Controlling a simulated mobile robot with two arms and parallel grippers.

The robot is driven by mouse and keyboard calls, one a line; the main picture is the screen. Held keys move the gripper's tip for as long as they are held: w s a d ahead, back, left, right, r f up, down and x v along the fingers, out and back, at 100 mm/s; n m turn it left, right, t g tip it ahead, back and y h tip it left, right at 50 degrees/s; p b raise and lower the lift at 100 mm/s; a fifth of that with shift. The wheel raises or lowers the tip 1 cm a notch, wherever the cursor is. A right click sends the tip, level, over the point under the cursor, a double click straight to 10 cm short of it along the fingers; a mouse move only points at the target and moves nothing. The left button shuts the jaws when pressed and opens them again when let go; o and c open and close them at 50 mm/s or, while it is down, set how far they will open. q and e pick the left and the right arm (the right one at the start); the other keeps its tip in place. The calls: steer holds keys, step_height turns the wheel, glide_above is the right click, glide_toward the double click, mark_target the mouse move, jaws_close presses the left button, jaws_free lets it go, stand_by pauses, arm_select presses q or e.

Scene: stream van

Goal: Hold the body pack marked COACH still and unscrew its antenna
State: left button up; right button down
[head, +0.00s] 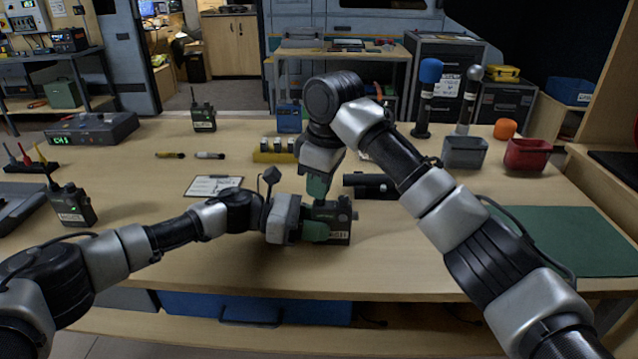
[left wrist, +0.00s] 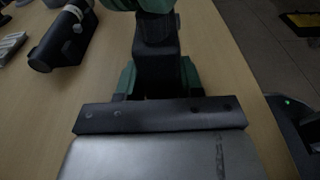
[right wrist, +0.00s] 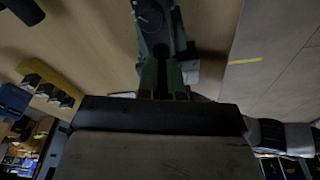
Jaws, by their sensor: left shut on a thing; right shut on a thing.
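A dark body pack (head: 337,213) stands near the front middle of the table, with a small pale label low on its face that is too small to read surely. My left gripper (head: 314,231) comes from the left and is shut on the pack's body. In the left wrist view the pack (left wrist: 158,62) sits between the green fingers. My right gripper (head: 318,188) points down from above and is shut at the pack's top, where the antenna stands; its fingers hide the antenna. In the right wrist view its green fingers (right wrist: 163,78) are close together over the pack (right wrist: 153,20).
A black cylinder (head: 371,186) lies just behind the pack. Other packs stand at the back (head: 203,117) and far left (head: 72,206). A green mat (head: 560,240) covers the right side.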

steer(key=n, duration=0.3)
steer(key=shift+g, duration=0.3)
steer(key=n, duration=0.4)
steer(key=shift+s+g, duration=0.1)
steer(key=shift+g, duration=0.2)
steer(key=shift+n, duration=0.3)
steer(key=n, duration=0.3)
steer(key=shift+g, duration=0.3)
steer(key=n, duration=0.4)
steer(key=shift+h, duration=0.4)
